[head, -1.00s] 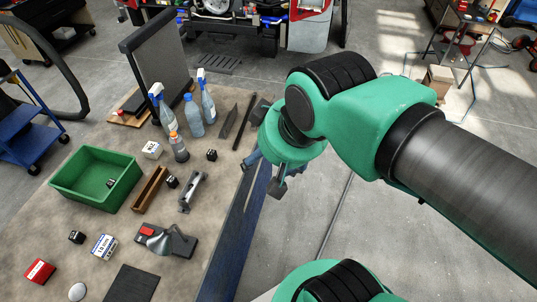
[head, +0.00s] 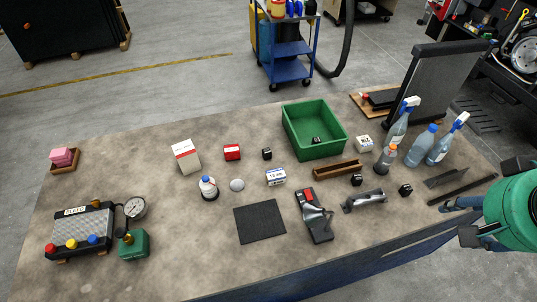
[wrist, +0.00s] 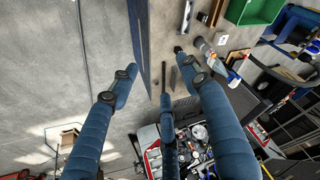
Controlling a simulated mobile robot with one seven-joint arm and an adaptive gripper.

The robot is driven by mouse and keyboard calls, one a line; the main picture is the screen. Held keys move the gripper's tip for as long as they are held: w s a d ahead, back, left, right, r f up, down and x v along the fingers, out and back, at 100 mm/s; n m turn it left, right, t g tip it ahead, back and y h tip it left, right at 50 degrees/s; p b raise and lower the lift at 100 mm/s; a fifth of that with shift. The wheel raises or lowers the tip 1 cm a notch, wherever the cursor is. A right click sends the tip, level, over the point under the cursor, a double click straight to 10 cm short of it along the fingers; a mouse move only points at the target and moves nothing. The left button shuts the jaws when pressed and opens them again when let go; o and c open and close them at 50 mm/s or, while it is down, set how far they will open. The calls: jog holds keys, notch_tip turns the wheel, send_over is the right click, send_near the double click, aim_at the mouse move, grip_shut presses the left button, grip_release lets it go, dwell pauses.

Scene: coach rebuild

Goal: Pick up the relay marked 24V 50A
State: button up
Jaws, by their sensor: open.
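Several small black cubes with pale marks look like relays; their print is too small to read. One cube (head: 267,154) lies left of the green bin, and another (head: 316,140) is inside it. A third cube (head: 357,180) lies below the wooden tray. A fourth cube (head: 405,190) lies right of the grey metal bracket. My gripper (head: 467,220) is at the right edge of the head view, partly cut off, off the table's right end. In the wrist view my gripper (wrist: 160,84) has its blue fingers spread, with nothing between them.
The green bin (head: 310,152) stands at the back. Spray bottles (head: 447,140) and a tall dark panel (head: 438,85) stand at the right. Dark flat bars (head: 462,189) lie near the right end.

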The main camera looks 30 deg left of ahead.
jog(key=w+a+f+m+g+y, duration=0.1)
jog(key=w+a+f+m+g, duration=0.1)
jog(key=w+a, duration=1.05)
jog(key=w+a+f+m+g, duration=0.2)
jog(key=w+a, duration=0.9)
jog(key=a, duration=0.2)
jog(key=m+g, duration=0.2)
jog(key=m, duration=0.1)
send_over(267, 151)
jog(key=w+d, duration=0.1)
jog(key=w, duration=0.1)
notch_tip(267, 151, down, 22)
jog(key=shift+f, duration=0.1)
jog(key=shift+s+a+f+b, duration=0.1)
jog(key=shift+s+f, duration=0.1)
jog(key=shift+f, duration=1.2)
jog(key=shift+s+a+f+b, duration=0.15)
jog(key=shift+f, duration=1.25)
jog(key=shift+s+a+f+b, duration=0.1)
jog(key=shift+s+f, duration=0.1)
jog(key=shift+f, duration=1.2)
